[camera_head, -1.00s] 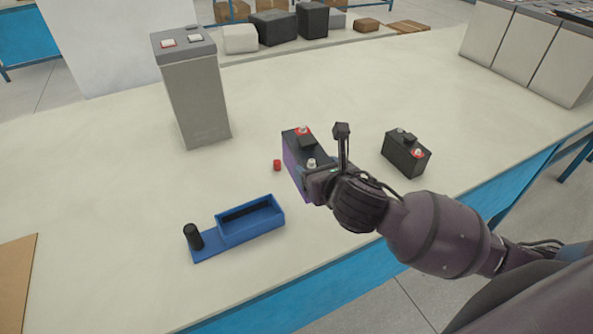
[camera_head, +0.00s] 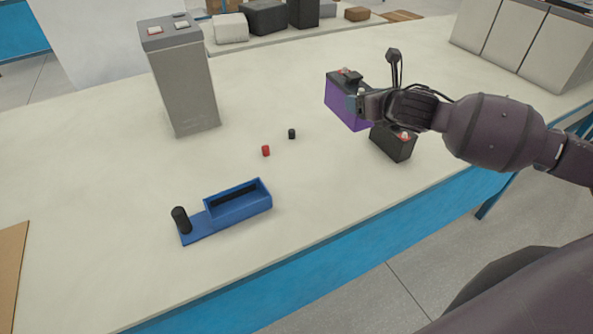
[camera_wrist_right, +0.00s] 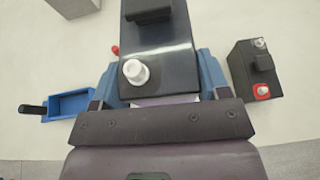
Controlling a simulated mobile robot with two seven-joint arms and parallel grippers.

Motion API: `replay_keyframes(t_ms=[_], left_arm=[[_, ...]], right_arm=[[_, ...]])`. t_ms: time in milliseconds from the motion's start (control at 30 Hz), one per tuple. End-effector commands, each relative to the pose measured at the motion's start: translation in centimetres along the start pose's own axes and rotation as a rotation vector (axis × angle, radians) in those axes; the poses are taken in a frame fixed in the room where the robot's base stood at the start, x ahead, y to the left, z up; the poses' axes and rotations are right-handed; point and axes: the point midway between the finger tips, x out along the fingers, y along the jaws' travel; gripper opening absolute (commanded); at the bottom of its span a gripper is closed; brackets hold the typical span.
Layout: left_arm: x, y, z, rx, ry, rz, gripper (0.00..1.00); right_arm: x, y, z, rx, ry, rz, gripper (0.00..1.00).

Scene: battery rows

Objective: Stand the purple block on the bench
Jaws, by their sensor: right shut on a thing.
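The purple block (camera_head: 346,106) is a battery with a black top, a red-ringed terminal and a pale terminal. My right gripper (camera_head: 358,102) is shut on it, with blue fingers on both sides. In the head view the block looks upright and appears raised above the bench (camera_head: 320,200); the gap under it is not clear. In the right wrist view its black top (camera_wrist_right: 158,50) with a white terminal fills the middle, between the fingers (camera_wrist_right: 160,90). My left gripper is not in view.
A black battery (camera_head: 394,142) stands just beside the held block. A blue tray (camera_head: 240,208) with a black post, a red cap (camera_head: 265,151) and a black cap (camera_head: 291,133) lie to the left.

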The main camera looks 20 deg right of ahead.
Motion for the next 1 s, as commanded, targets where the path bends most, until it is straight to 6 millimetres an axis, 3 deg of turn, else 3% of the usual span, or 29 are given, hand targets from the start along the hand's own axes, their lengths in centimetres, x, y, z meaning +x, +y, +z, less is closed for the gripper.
replay_keyframes(t_ms=[167,800,1000], left_arm=[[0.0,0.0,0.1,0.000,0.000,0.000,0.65],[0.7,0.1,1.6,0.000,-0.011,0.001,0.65],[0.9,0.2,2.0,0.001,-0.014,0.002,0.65]], right_arm=[[0.3,0.8,-0.2,-0.013,-0.008,0.033,0.00],[4.6,0.8,-10.6,-0.010,-0.005,0.032,0.00],[5.7,0.8,-13.1,-0.012,-0.007,0.033,0.00]])
